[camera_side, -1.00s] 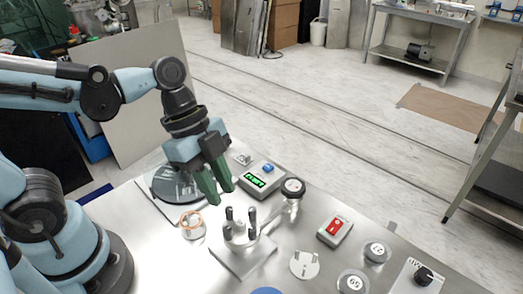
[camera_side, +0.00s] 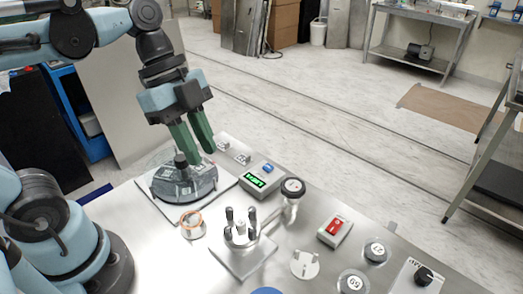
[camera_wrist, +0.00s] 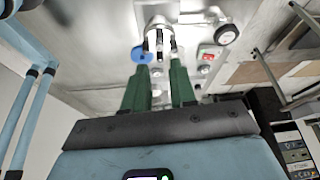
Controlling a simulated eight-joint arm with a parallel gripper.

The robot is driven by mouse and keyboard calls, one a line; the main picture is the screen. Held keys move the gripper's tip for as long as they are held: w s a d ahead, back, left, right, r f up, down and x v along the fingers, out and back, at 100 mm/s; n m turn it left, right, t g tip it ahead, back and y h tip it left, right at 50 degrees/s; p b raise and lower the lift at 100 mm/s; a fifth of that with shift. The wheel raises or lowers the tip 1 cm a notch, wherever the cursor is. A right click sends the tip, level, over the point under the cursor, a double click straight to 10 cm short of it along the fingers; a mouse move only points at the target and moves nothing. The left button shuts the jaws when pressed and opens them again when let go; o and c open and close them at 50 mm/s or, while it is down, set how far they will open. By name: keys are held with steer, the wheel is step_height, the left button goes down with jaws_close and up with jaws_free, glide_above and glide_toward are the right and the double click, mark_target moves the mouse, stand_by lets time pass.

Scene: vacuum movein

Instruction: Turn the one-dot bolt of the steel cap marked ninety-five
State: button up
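Two round steel caps with printed numbers lie at the lower right in the side view. The nearer cap (camera_side: 352,283) seems to read 59 or similar, and the farther cap (camera_side: 376,252) seems to read 27 or 22. I cannot make out a clear 95 or any bolt dots. A steel fixture (camera_side: 240,262) with dark-topped upright posts stands at the middle front of the table.
A box with a green display (camera_side: 256,182), a gauge (camera_side: 292,188), a red-switch box (camera_side: 335,231) and a dial box (camera_side: 416,280) stand on the table. A copper ring (camera_side: 192,220) and a pale disc (camera_side: 304,264) lie near the fixture. A blue disc (camera_side: 267,291) shows at the front edge.

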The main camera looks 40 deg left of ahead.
steer(key=m+y, duration=0.4)
steer(key=m, duration=0.2)
glide_toward(229, 208)
steer(key=shift+w+d+f, duration=0.1)
steer(key=shift+f, duration=2.05)
steer(key=shift+w+d+f, duration=0.1)
steer(key=shift+f, duration=2.05)
steer(key=shift+c, duration=0.2)
jaws_close()
